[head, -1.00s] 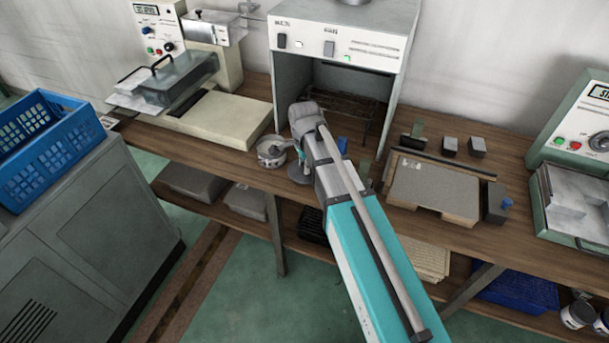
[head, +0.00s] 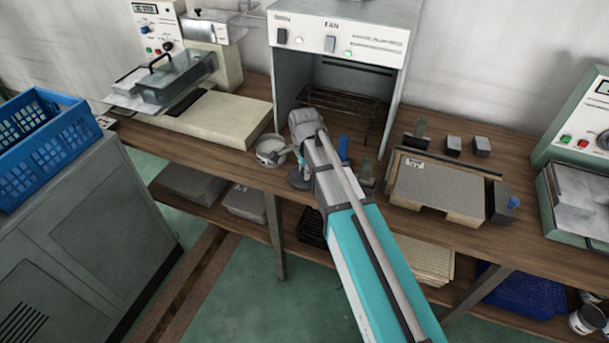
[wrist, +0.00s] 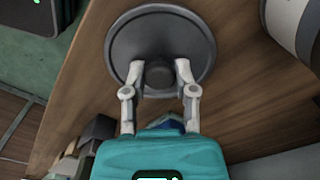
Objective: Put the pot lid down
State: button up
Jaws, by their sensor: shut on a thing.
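The pot lid (wrist: 160,38) is a dark grey disc with a round knob, seen from above in the wrist view. My gripper (wrist: 160,74) is shut on the knob, one finger on each side. In the head view the lid (head: 297,182) shows partly beside my arm, level or nearly so, at the bench's front edge. I cannot tell whether it touches the bench top. The pot (head: 270,151), small and pale, stands open to its left. In the wrist view the pot (wrist: 290,22) is cut off at the upper right.
The wooden bench (head: 210,142) carries a fan cabinet (head: 338,45) behind the lid and a pale machine (head: 215,118) at left. A blue item (head: 343,148) stands right of my arm, then a grey panel (head: 440,190). A blue crate (head: 45,140) sits at far left.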

jog(key=shift+f, duration=0.15)
jog(key=shift+f, duration=0.1)
jog(key=o, duration=0.8)
jog(key=shift+o, duration=0.2)
notch_tip(320, 180, up, 12)
jog(key=p, duration=1.2)
jog(key=shift+r, duration=0.2)
jog(key=shift+d, duration=0.15)
dwell(0.6)
jog(key=s+d+n, duration=0.6)
jog(key=d, duration=0.3)
jog(key=s+d+n, duration=0.7)
jog(key=d, duration=0.3)
jog(key=shift+s, duration=0.15)
